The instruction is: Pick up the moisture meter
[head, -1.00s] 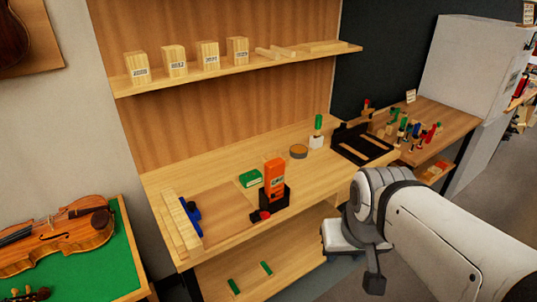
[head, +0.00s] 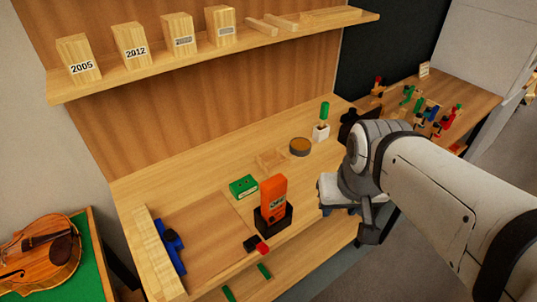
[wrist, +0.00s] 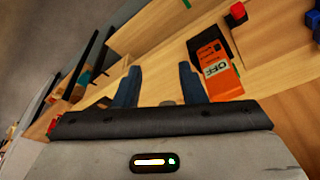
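The moisture meter (head: 273,193) is an orange handheld device with a small display reading OFF. It stands upright in a black holder (head: 272,218) on the workbench. In the wrist view the meter (wrist: 212,68) lies just to the right of my gripper's fingers. My gripper (wrist: 158,82) has its two dark blue fingers apart with nothing between them. In the head view my arm comes in from the right, and the fingers are hard to make out beside the bench's front edge.
A black and red item (head: 257,245) lies in front of the holder. A green box (head: 243,186), a round tin (head: 300,147) and a green-handled tool in a white block (head: 322,122) stand behind it. A shelf (head: 215,52) with labelled wood blocks hangs above. A violin (head: 40,255) lies at left.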

